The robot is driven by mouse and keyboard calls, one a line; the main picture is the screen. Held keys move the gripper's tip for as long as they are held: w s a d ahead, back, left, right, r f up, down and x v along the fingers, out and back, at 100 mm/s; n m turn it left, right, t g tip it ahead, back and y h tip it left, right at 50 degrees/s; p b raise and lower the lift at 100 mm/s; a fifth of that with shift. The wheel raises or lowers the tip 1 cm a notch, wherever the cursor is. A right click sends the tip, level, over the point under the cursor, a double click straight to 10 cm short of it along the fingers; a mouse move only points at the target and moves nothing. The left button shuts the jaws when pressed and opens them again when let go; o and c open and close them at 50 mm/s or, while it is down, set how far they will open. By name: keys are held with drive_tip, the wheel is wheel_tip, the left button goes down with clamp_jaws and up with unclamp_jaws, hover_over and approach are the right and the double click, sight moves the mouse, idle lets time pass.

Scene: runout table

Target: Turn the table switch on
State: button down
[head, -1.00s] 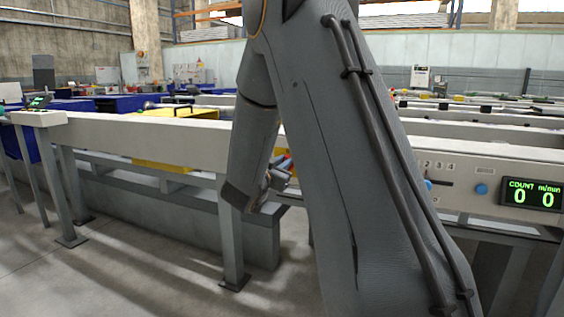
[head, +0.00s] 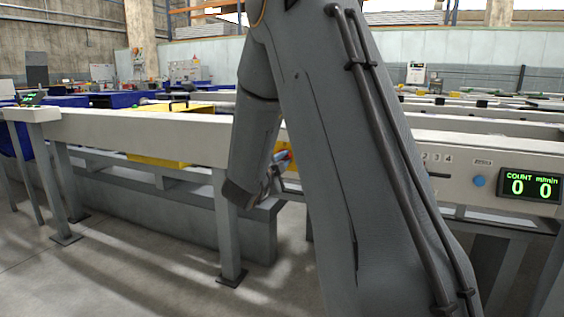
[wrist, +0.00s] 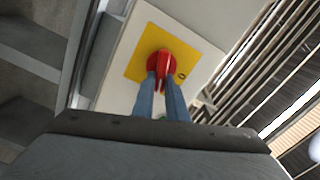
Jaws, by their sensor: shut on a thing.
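The table switch (wrist: 165,60) is a red rotary knob on a yellow square plate (wrist: 187,47), seen in the wrist view on the end of a pale table panel. My gripper (wrist: 161,78) has its two blue-grey fingers closed on the red knob's handle. In the head view my gripper (head: 276,172) is low beside the table's front panel, partly hidden behind my arm. A bit of red and yellow shows by the fingertips there, but my arm hides most of the switch.
A display reading COUNT 0 and m/min 0 (head: 530,186) and a blue knob (head: 479,181) are on the panel at right. The pale table rail (head: 140,133) runs left. A yellow box (head: 175,108) sits behind it. The floor in front is clear.

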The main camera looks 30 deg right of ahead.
drive_tip(key=shift+s+d+f+m+b, duration=0.15)
drive_tip(key=shift+m+b, duration=0.35)
drive_tip(key=shift+m, duration=0.55)
drive_tip(key=shift+f+m+b, duration=0.2)
drive_tip(key=shift+m+b, duration=0.25)
drive_tip(key=shift+m, duration=0.6)
drive_tip(key=c, duration=1.8)
unclamp_jaws()
drive_tip(key=shift+d, duration=0.1)
drive_tip(key=shift+o, duration=0.2)
drive_tip(key=shift+a, duration=0.2)
drive_tip(key=p+v, duration=0.2)
drive_tip(key=v, duration=0.5)
drive_tip(key=shift+s+a, duration=0.2)
drive_tip(key=shift+a, duration=0.1)
